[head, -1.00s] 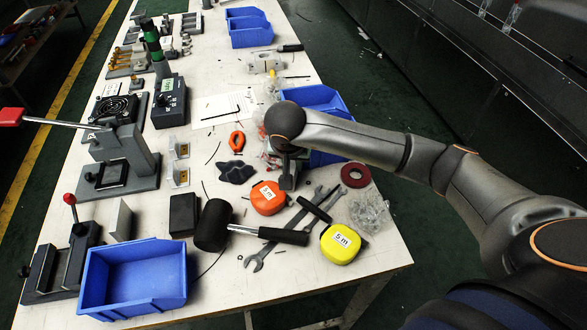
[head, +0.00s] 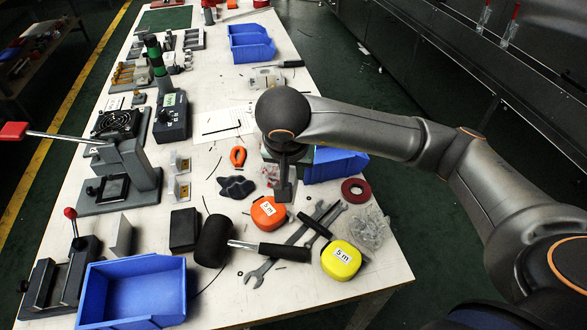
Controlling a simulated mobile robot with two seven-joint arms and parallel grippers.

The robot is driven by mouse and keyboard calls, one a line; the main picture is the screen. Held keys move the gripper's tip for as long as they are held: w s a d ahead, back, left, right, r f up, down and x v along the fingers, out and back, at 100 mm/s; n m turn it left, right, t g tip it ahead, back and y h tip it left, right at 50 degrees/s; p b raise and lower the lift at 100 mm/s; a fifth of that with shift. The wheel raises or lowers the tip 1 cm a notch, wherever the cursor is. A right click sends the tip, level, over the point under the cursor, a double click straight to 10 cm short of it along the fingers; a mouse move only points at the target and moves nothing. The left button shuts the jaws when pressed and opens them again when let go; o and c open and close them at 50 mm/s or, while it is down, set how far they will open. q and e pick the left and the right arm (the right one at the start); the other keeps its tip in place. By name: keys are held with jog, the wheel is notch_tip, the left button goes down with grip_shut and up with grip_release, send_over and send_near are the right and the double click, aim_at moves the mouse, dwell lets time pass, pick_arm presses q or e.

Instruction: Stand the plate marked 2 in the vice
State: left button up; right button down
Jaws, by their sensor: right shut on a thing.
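My right gripper (head: 284,186) points down over the table, just behind the orange tape measure. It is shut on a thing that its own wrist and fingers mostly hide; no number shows. A vice (head: 62,277) with two dark jaws and a red-knobbed lever stands at the lower left, its slot seemingly empty. A plain grey plate (head: 123,237) stands upright right of it. Two small metal pieces with yellow labels (head: 181,188) stand farther back; their marks are too small to read. I cannot pick out a plate marked 2. My left gripper is not in view.
A blue bin (head: 140,290) lies right of the vice, with a black block (head: 184,230) and a mallet (head: 213,242) near it. A clamp (head: 128,178) with a red handle stands behind the vice. Tape measures (head: 341,260) and wrenches (head: 265,266) lie at front right.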

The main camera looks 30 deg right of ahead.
jog(key=s+a+r+p, duration=0.2)
jog(key=s+a+r, duration=0.1)
jog(key=s, duration=0.3)
jog(key=shift+s+a+r, duration=0.15)
jog(key=shift+s+a, duration=0.25)
